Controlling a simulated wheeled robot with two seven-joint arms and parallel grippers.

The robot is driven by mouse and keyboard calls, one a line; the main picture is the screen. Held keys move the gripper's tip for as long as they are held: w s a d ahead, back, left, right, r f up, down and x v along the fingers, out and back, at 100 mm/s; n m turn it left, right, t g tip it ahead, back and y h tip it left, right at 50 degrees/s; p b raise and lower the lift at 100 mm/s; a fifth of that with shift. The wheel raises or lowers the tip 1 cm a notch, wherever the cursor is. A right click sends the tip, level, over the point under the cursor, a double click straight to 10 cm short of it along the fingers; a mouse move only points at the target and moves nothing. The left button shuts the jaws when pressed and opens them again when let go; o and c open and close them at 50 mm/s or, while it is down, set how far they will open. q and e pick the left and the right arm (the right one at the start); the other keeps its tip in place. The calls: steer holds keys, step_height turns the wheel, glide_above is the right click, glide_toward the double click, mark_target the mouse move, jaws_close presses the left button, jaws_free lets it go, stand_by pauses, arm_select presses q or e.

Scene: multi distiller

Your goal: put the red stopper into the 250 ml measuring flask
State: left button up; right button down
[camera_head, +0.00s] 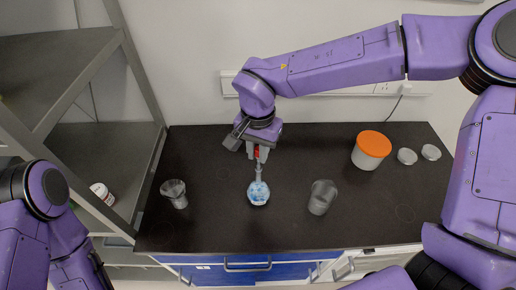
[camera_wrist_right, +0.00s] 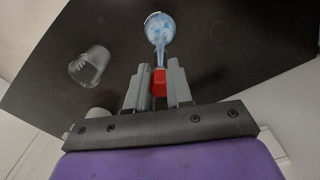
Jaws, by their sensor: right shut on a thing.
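The measuring flask (camera_head: 258,192) stands upright on the dark bench top, with blue-tinted glass or content in its round body. It also shows in the right wrist view (camera_wrist_right: 158,28), its narrow neck pointing toward my gripper. My right gripper (camera_head: 257,152) is above the flask and shut on the red stopper (camera_wrist_right: 159,82), which sits between its two fingers (camera_wrist_right: 158,88). The stopper is in line with the neck and very close to its mouth. I cannot tell whether it touches or enters the neck. My left arm shows at the left edge, but its gripper is out of view.
A glass beaker (camera_head: 174,192) stands left of the flask and another (camera_head: 322,196) to the right. A white jar with an orange lid (camera_head: 373,144) and two small round pale items (camera_head: 407,156) are at the right. Metal shelving (camera_head: 125,165) borders the left.

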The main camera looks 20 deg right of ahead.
steer(key=shift+f, duration=0.15)
steer(key=c, duration=0.9)
jaws_free()
steer(key=shift+c, duration=0.2)
step_height(320, 180, up, 11)
steer(key=shift+f+b, duration=0.2)
steer(key=shift+b, duration=0.55)
steer(key=shift+f, duration=0.1)
